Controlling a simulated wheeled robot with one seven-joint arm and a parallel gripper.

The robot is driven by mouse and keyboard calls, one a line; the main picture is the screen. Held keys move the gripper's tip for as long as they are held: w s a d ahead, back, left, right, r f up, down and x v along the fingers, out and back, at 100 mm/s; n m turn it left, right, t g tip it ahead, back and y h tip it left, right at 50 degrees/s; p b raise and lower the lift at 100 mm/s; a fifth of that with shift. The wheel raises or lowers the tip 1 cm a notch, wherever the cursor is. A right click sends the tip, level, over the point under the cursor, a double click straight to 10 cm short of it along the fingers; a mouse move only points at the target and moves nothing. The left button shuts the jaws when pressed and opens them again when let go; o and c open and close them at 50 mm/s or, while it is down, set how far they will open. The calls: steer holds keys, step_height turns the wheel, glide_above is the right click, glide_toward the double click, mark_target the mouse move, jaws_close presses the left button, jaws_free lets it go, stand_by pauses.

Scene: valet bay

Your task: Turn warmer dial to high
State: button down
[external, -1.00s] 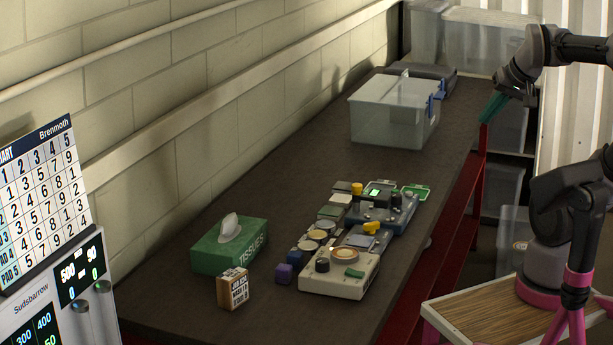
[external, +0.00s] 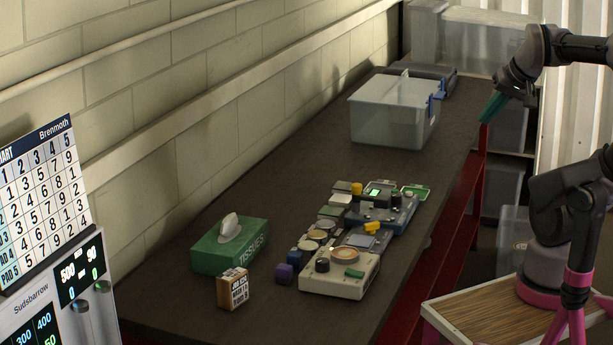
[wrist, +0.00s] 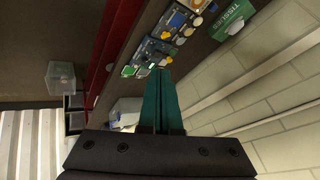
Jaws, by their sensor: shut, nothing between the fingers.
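A cream box (external: 340,280) sits near the front edge of the dark bench. My gripper (external: 484,119) has green fingers and is shut and empty. It hangs by the bench's right edge, well to the right of and behind the cream box. The closed fingers also show in the wrist view (wrist: 161,75), apart from the devices.
Blue-grey devices (external: 385,212) with yellow and green parts stand behind the cream box. Small pots and blocks line its left. A tissue box (external: 229,249) and a small printed box (external: 233,289) stand farther left. A clear lidded bin (external: 388,120) stands toward the back.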

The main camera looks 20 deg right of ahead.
steer(key=c, duration=1.1)
jaws_free()
steer(key=o, duration=0.5)
steer(key=shift+w+a+n, duration=0.2)
steer(key=shift+w+n, duration=0.1)
steer(key=shift+o, duration=0.7)
steer(key=w+a+f+n+g, duration=0.2)
steer(key=w+a+n, duration=0.4)
steer(key=w+n, duration=0.1)
steer(key=shift+w+a+f+n+g, duration=0.25)
steer(key=shift+w+n+g, duration=0.15)
steer(key=shift+w, duration=0.3)
steer(key=n+g+h, duration=0.2)
steer(key=n+g, duration=0.2)
steer(key=n, duration=1.4)
glide_above(323, 260)
step_height(323, 260, down, 22)
step_height(323, 260, down, 10)
steer(key=shift+a+f, duration=0.1)
